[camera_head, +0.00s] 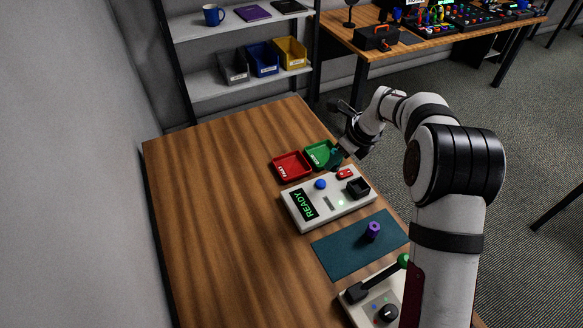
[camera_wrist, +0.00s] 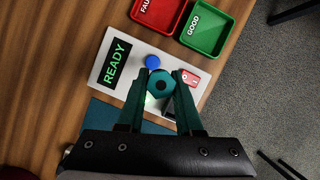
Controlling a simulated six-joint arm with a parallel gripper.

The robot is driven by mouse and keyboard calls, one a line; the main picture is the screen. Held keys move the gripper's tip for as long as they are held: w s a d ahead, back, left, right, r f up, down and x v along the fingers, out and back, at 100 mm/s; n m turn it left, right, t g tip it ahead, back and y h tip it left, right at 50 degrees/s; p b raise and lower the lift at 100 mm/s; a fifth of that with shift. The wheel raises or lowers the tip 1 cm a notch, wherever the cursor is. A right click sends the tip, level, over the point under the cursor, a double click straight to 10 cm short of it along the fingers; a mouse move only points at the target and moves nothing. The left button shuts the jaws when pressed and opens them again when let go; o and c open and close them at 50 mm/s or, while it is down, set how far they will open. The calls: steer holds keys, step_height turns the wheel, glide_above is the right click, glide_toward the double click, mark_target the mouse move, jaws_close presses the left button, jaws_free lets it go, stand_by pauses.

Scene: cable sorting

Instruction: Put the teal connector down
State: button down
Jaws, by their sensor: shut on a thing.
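The teal connector (camera_wrist: 161,84) is between the two fingertips of my gripper (camera_wrist: 160,86) in the wrist view, its round end with a dark centre facing the camera. My gripper (camera_head: 339,152) is shut on it. In the head view the teal connector (camera_head: 335,158) shows small and dark, partly hidden by the gripper, near the green tray and the back edge of the white tester. In the wrist view it overlaps the white tester (camera_wrist: 108,85); its height above the surface is hard to tell.
The tester (camera_head: 291,207) shows READY and has a blue button (camera_head: 320,184), a red part (camera_head: 345,174) and a black socket block (camera_head: 358,187). Behind it are a red tray (camera_head: 292,178) and a green GOOD tray (camera_head: 316,145). A purple connector (camera_head: 373,231) stands on the teal mat (camera_head: 345,254).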

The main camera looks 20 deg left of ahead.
steer(key=w+a+f+m, duration=0.1)
steer(key=a+f+m, duration=0.1)
steer(key=a, duration=0.2)
steer(key=w+a+f+m+t+h, duration=0.1)
steer(key=a+f, duration=0.1)
steer(key=a, duration=0.2)
steer(key=a+f+m, duration=0.2)
steer(key=a+f, duration=0.1)
steer(key=a, duration=0.1)
steer(key=shift+w+a+m, duration=0.2)
steer(key=shift+w+m, duration=0.1)
steer(key=shift+w, duration=0.1)
steer(key=shift+f+t, duration=0.3)
steer(key=shift+f, duration=1.55)
steer(key=shift+f, duration=0.1)
steer(key=c, duration=0.8)
jaws_free()
steer(key=shift+c, duration=0.2)
